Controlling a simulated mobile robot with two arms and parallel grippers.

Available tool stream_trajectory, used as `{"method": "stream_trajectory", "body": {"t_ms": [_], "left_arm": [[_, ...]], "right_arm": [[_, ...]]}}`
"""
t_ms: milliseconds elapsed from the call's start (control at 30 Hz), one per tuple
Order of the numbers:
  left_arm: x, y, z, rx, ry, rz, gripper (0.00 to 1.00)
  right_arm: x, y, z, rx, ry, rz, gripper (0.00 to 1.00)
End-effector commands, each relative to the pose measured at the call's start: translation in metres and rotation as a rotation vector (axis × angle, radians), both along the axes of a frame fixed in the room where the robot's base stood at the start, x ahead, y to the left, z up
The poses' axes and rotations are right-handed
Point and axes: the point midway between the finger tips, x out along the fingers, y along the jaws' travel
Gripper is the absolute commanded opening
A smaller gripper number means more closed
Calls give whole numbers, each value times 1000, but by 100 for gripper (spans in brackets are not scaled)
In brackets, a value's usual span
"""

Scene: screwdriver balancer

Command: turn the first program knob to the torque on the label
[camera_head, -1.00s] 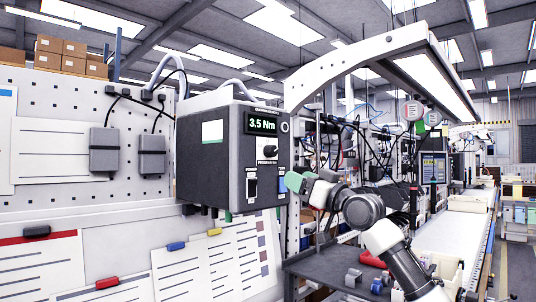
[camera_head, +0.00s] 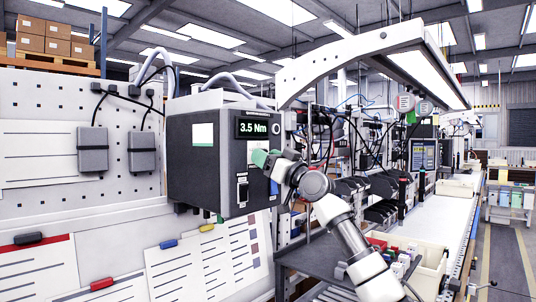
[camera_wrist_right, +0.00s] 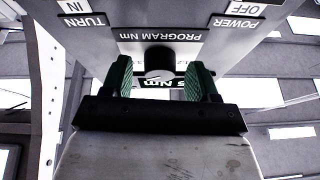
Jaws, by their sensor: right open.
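The dark grey controller box (camera_head: 190,165) hangs on the panel at the middle of the head view. Its green display (camera_head: 253,128) reads 3.5 Nm. A white and green label (camera_head: 203,134) sits on its left face, too small to read. My right gripper (camera_head: 263,159) is at the box front below the display and hides the knob there. In the wrist view the black knob (camera_wrist_right: 159,58) stands between the open green-padded fingers of my right gripper (camera_wrist_right: 160,78), with a gap on each side. The PROGRAM Nm plate (camera_wrist_right: 160,35) shows upside down behind it. My left gripper is not in view.
A black power switch (camera_head: 242,188) sits low on the box front, close under my right gripper. Paper sheets (camera_head: 190,265) hang on the panel below. A dark bench (camera_head: 310,255) and a curved white lamp frame (camera_head: 350,45) stand to the right.

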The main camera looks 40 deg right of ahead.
Motion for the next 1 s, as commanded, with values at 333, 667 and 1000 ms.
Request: {"method": "stream_trajectory", "body": {"t_ms": [333, 667, 1000], "left_arm": [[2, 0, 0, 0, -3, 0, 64], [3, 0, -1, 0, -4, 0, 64], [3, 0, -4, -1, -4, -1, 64]], "right_arm": [[0, 0, -1, 0, 0, 0, 34], [0, 0, -1, -8, -1, 0, 11], [0, -1, -1, -144, -14, 2, 11]]}}
